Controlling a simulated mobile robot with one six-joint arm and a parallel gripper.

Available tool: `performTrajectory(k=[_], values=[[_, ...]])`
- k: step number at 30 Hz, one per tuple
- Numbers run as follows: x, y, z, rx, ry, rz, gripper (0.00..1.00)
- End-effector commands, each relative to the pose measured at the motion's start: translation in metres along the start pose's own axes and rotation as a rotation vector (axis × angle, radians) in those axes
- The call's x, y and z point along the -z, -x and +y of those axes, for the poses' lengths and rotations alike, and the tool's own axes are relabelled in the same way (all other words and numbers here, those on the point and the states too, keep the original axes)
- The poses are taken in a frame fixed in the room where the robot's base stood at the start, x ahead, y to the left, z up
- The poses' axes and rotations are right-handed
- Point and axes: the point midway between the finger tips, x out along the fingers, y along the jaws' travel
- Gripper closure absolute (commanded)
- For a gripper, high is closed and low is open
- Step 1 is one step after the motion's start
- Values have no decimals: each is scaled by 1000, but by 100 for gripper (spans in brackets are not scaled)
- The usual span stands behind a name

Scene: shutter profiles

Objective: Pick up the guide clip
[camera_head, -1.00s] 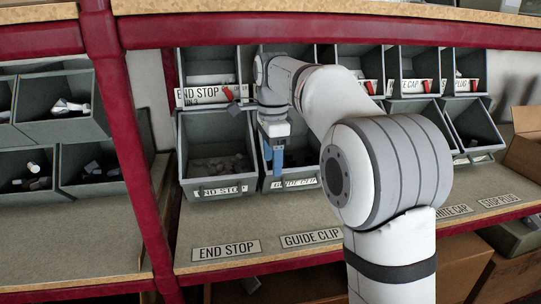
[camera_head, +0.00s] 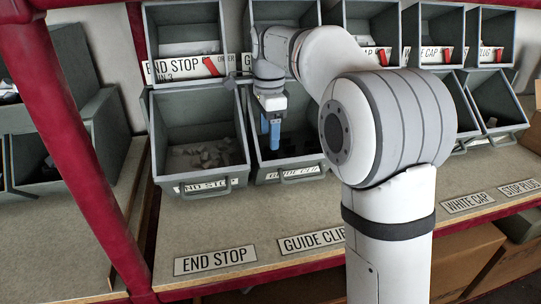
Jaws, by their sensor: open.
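The guide clip bin (camera_head: 301,173) is a grey open-fronted bin labelled GUIDE CLIP on the lower row of the shelf. Its inside is dark, and any guide clips in it are too dark to tell apart. My gripper (camera_head: 271,143), with blue fingers, points down at the bin's opening, toward its left side. I see nothing held between the fingers, and they are open. My arm covers the bin's upper right part.
The end stop bin (camera_head: 205,186) with grey pieces stands directly left. A row of upper bins (camera_head: 186,22) sits close behind my wrist. A red upright (camera_head: 82,150) stands further left. The shelf board (camera_head: 235,222) in front is clear apart from labels.

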Motion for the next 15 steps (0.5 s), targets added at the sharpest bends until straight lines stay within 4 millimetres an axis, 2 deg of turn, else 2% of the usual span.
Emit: performTrajectory(k=[1,6,9,15], values=[[0,-11,3,-2,2,0,36],[-1,-35,6,-1,9,0,36],[-2,-42,6,0,10,0,36],[-2,-42,6,0,11,0,36]])
